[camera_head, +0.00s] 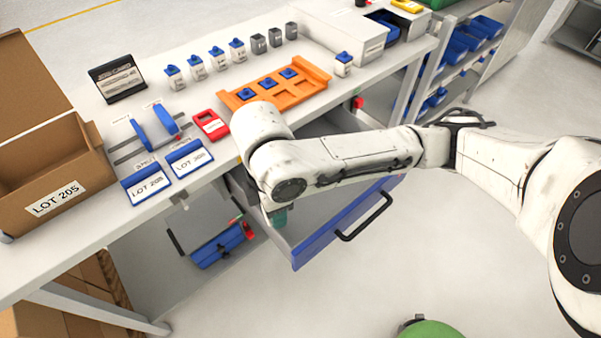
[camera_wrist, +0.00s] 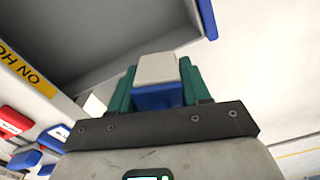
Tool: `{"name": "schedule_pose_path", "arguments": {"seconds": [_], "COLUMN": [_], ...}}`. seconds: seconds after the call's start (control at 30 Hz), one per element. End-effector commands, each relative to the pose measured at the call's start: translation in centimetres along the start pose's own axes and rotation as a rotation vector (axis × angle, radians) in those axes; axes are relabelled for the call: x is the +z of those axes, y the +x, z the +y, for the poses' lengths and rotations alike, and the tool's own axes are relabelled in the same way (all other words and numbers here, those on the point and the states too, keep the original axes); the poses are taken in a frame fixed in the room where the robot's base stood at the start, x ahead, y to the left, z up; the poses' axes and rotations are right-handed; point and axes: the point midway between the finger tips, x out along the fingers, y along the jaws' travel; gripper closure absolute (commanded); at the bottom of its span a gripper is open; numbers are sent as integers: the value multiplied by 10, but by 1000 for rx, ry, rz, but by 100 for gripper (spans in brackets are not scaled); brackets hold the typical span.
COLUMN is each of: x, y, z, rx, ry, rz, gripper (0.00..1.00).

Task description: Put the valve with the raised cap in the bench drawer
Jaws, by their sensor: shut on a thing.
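My gripper (camera_wrist: 158,85) shows teal fingers in the wrist view, closed on a valve (camera_wrist: 157,68) with a pale grey-white block and a blue part. Whether its cap is raised cannot be told. In the head view my gripper (camera_head: 279,216) points down at the open bench drawer (camera_head: 345,222), near the left end of its blue front. My arm hides the held valve and much of the drawer inside there. How deep the gripper sits relative to the drawer walls is unclear. The drawer front has a black handle (camera_head: 365,217).
On the bench (camera_head: 75,240) stand several white valves with blue caps (camera_head: 196,67), grey blocks (camera_head: 275,38), an orange tray (camera_head: 275,88) and another blue-capped valve (camera_head: 343,64). A cardboard box (camera_head: 60,175) is at left. A blue bin (camera_head: 222,246) hangs below. Floor right of the drawer is clear.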

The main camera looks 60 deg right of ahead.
Motion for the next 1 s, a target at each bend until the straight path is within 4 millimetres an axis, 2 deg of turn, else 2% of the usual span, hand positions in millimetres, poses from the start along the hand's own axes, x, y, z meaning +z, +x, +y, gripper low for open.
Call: {"name": "schedule_pose_path", "arguments": {"seconds": [0.03,0.13,0.23,0.37,0.6,0.87,1.0], "x": [15,33,44,50,61,74,90], "y": [3,8,10,14,30,39,47], "z": [-12,-33,-48,-54,-36,-13,16], "rx": [2,1,1,2,6,6,3], "ry": [-63,-168,-234,-270,-273,-271,-266], "rz": [-4,-2,0,1,0,-1,-2], "gripper": [86,86,86,86,86,86,86]}}
